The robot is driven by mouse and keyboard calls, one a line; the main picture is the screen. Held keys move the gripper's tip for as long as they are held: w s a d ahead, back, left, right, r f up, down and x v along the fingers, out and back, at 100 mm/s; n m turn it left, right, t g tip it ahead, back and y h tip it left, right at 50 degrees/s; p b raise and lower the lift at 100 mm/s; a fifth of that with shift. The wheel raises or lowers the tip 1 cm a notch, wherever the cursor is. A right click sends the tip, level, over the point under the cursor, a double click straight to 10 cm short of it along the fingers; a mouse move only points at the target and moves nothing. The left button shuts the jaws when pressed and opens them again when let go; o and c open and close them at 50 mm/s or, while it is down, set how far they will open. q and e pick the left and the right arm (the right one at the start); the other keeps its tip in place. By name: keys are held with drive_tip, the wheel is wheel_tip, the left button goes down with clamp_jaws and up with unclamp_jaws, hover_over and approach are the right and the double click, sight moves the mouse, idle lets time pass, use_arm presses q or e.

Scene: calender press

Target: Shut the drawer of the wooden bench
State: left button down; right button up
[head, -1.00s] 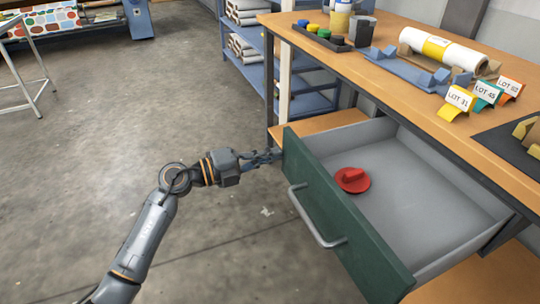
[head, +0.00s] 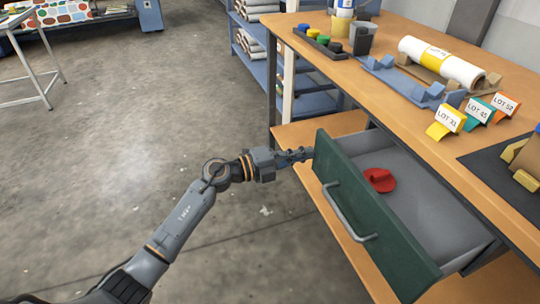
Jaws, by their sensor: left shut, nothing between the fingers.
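The wooden bench (head: 405,78) stands on the right with its drawer partly open. The drawer has a dark green front (head: 375,225), a grey interior and a metal bar handle (head: 346,218). A red object with a round base (head: 379,180) lies inside the drawer. My left gripper (head: 308,154) is shut and empty. Its fingertips are at the far left end of the drawer front's outer face and look to be touching it, away from the handle. My right gripper is not in view.
On the bench top are a white roll (head: 440,62) on a cradle, a blue cradle (head: 405,82), LOT tags (head: 478,110) and a tray of coloured knobs (head: 320,40). A wooden lower shelf (head: 345,245) runs beneath the drawer.

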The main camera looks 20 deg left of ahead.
sight(349, 141)
use_arm(q)
drive_tip(key=x, duration=1.2)
drive_tip(key=shift+w+d, duration=0.1)
drive_tip(key=shift+d, duration=0.1)
drive_tip(key=shift+w+d, duration=0.25)
drive_tip(key=shift+d, duration=0.1)
drive_tip(key=shift+r, duration=0.2)
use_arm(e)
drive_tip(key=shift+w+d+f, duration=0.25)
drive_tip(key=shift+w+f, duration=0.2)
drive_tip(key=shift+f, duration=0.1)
use_arm(q)
drive_tip(key=shift+r, duration=0.1)
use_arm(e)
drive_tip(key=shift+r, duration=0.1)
